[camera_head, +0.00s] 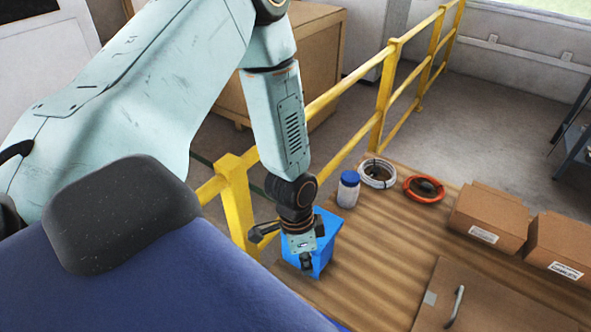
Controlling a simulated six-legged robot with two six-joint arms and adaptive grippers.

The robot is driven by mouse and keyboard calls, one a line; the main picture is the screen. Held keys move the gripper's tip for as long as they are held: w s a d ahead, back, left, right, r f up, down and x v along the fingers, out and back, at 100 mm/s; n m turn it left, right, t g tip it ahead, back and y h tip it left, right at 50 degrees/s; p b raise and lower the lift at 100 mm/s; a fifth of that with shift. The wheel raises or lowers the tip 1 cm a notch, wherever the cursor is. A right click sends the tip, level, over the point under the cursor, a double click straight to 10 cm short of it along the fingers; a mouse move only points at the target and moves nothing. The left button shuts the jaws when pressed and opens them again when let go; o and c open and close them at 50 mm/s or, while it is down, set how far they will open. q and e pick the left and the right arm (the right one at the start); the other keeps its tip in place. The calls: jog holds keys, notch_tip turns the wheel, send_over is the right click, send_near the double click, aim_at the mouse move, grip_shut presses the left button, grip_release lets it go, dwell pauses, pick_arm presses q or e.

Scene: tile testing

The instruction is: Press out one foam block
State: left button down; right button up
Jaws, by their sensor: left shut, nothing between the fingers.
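A bright blue block-like thing (328,228), perhaps the foam block or its holder, stands on the wooden surface (385,250) near its left edge. My left gripper (306,264) points down directly over it in the picture and covers much of its middle. The fingers are shut with nothing seen between them. I cannot tell whether the fingertips touch the blue thing. My right gripper is not in view.
A blue-lidded jar (348,190), a white coil (378,173) and an orange-red coil (425,189) lie behind. Cardboard boxes (488,217) stand at right. A brown panel with a handle (456,305) lies in front. A yellow railing (236,205) runs along the left.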

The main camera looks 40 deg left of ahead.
pick_arm(q)
jog(key=w+a+r+m+p, duration=0.1)
jog(key=r, duration=0.1)
jog(key=w+a+r+m, duration=0.1)
jog(key=w+r, duration=0.1)
jog(key=r, duration=0.1)
jog(key=w+a+r+p, duration=0.1)
jog(key=w+r, duration=0.1)
jog(key=r, duration=0.1)
jog(key=shift+a+m+p, duration=0.35)
jog(key=shift+a+m, duration=0.05)
jog(key=w+a+r+m, duration=0.5)
jog(key=a+r, duration=0.3)
jog(key=a, duration=0.1)
jog(key=shift+y, duration=0.4)
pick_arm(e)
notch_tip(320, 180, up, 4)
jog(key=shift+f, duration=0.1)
pick_arm(q)
jog(key=shift+f, duration=0.1)
jog(key=shift+a+f, duration=0.1)
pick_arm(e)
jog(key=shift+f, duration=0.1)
